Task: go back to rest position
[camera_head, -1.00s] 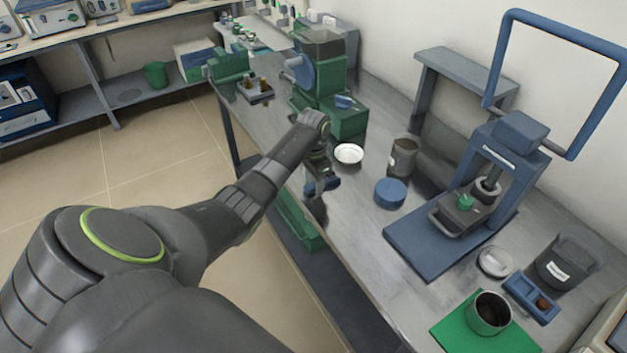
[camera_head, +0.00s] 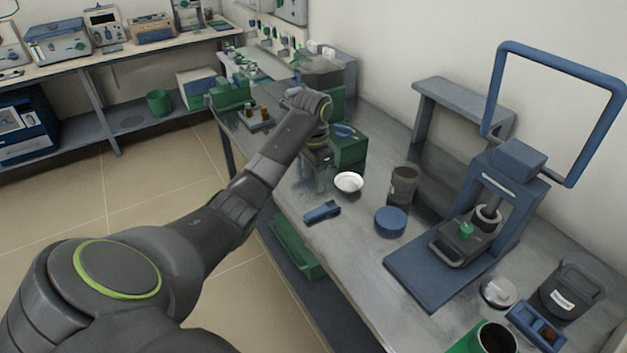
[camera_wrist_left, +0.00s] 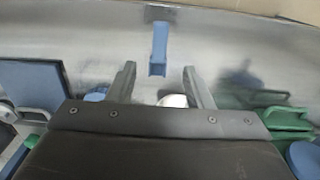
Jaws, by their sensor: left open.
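My left arm reaches over the metal bench from the left. My left gripper (camera_head: 314,178) points down above the bench, partly hidden and blurred beneath the wrist. In the left wrist view its two fingers (camera_wrist_left: 160,82) stand apart with nothing held between them. A blue, narrow tool (camera_head: 322,211) lies on the bench near its front edge, apart from the gripper. It also shows beyond the fingertips in the left wrist view (camera_wrist_left: 159,48). My right gripper is not in view.
A white dish (camera_head: 348,182), brown jar (camera_head: 403,185) and blue round container (camera_head: 390,221) stand right of the gripper. A blue press (camera_head: 470,225) stands further right. A green box (camera_head: 349,150) stands close beside my wrist. Floor is clear at left.

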